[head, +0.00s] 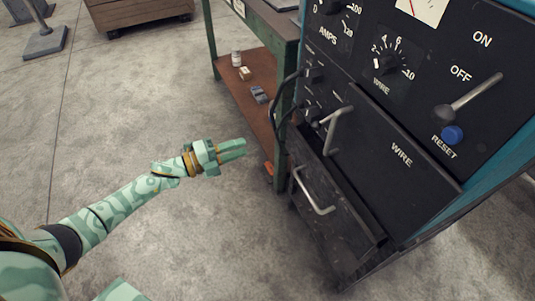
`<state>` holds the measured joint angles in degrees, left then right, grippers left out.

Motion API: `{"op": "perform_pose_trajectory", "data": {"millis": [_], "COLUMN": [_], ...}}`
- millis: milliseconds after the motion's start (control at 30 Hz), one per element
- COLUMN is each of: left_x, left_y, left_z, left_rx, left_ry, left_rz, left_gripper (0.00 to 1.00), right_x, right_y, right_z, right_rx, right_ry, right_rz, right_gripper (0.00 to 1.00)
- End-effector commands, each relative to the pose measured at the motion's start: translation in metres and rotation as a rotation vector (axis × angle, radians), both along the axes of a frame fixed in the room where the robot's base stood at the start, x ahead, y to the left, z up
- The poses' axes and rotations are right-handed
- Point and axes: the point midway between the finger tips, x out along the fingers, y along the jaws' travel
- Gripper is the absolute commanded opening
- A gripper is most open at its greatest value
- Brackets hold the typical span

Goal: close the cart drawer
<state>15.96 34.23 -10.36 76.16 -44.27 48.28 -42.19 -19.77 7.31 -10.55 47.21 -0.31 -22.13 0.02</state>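The cart drawer (338,222) is low in the black welding cart (400,150) and stands partly pulled out. A dark gap shows along its top edge. Its front carries a curved metal handle (312,192). My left gripper (243,148) is in the air to the left of the drawer, apart from the handle, with its fingers pointing right. The fingers look close together, but from this angle I cannot tell whether there is a gap between them. Nothing shows in its grasp. My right gripper is not in view.
A second handle (337,130) and black cables (284,95) are above the drawer. A green-framed workbench (213,40) with small items on its lower shelf stands behind. A wooden crate (140,12) is at the back. The concrete floor left of the cart is clear.

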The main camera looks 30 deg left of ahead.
Motion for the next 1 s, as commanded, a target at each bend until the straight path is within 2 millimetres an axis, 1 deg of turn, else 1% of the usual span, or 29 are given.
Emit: {"op": "perform_pose_trajectory", "data": {"millis": [67,133,167,200,267,300,367,400,467,500,567,667,900,1000], "left_x": [-0.006,-0.026,-0.039,-0.059,-0.088,-0.107,-0.13,-0.133,-0.13,-0.127,-0.122,-0.11,-0.063,-0.044], "left_y": [0.0,-0.011,-0.022,-0.039,-0.066,-0.084,-0.107,-0.115,-0.116,-0.115,-0.117,-0.127,-0.164,-0.179], "left_z": [0.002,0.006,0.008,0.01,0.01,0.009,0.004,-0.004,-0.014,-0.019,-0.022,-0.026,-0.04,-0.045], "left_rx": [-0.001,-0.014,-0.029,-0.045,-0.05,-0.041,-0.005,0.029,0.078,0.107,0.122,0.121,0.121,0.121], "left_ry": [0.007,0.039,0.061,0.09,0.129,0.152,0.173,0.174,0.166,0.161,0.156,0.154,0.155,0.155], "left_rz": [0.0,-0.016,-0.033,-0.048,-0.055,-0.055,-0.045,-0.033,-0.011,-0.001,0.001,0.0,-0.001,-0.001], "left_gripper": [0.28,0.28,0.28,0.28,0.28,0.28,0.28,0.28,0.28,0.28,0.28,0.28,0.28,0.28], "right_x": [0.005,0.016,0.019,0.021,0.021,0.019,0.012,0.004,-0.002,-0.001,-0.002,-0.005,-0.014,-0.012], "right_y": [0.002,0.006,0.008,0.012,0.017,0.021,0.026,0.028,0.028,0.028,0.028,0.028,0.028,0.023], "right_z": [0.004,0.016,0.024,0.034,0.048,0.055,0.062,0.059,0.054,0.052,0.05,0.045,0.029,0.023], "right_rx": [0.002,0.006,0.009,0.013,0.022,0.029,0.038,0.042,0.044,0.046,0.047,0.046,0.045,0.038], "right_ry": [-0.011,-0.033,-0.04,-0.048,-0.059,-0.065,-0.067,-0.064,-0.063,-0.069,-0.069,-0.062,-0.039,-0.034], "right_rz": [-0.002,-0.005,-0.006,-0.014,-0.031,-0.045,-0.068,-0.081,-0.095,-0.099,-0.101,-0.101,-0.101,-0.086], "right_gripper": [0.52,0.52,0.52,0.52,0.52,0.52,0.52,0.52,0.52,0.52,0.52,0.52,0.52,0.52]}}
